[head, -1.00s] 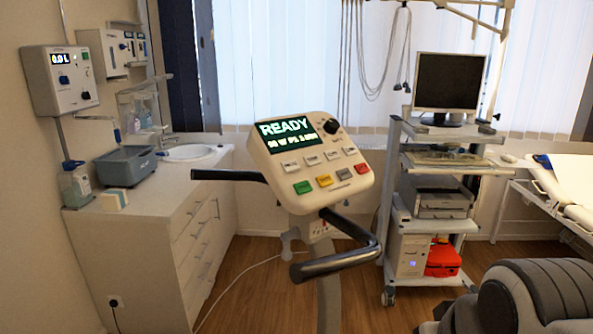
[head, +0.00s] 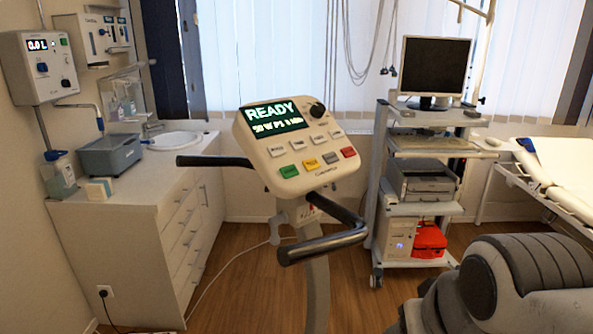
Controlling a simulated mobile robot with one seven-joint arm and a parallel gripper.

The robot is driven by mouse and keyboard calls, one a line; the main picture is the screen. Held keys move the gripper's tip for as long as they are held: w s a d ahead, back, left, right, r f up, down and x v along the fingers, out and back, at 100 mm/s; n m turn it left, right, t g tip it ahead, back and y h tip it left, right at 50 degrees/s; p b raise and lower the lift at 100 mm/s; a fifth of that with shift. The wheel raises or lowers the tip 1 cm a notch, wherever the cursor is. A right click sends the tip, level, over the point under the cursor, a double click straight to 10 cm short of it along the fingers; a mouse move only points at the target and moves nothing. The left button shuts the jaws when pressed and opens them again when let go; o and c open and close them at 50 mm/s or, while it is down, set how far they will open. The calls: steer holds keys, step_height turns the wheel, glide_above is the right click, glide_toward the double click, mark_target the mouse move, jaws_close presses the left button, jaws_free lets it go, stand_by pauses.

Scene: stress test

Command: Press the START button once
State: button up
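The ergometer's control panel (head: 300,150) stands in the middle of the head view, tilted on its column. Its screen (head: 272,119) reads READY, with a smaller line of text below. A green button (head: 288,171) sits at the lower left of the panel; its label is too small to read, so I cannot tell for sure that it is START. Yellow, grey and red buttons follow to its right, with a row of white buttons above and a black knob (head: 317,110) at the upper right. My gripper is not in view.
Black handlebars (head: 325,243) jut out left and in front of the panel. A white cabinet (head: 120,240) with a sink stands left. A trolley with a monitor (head: 434,68) stands right, beside a couch (head: 562,172). Wooden floor shows between.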

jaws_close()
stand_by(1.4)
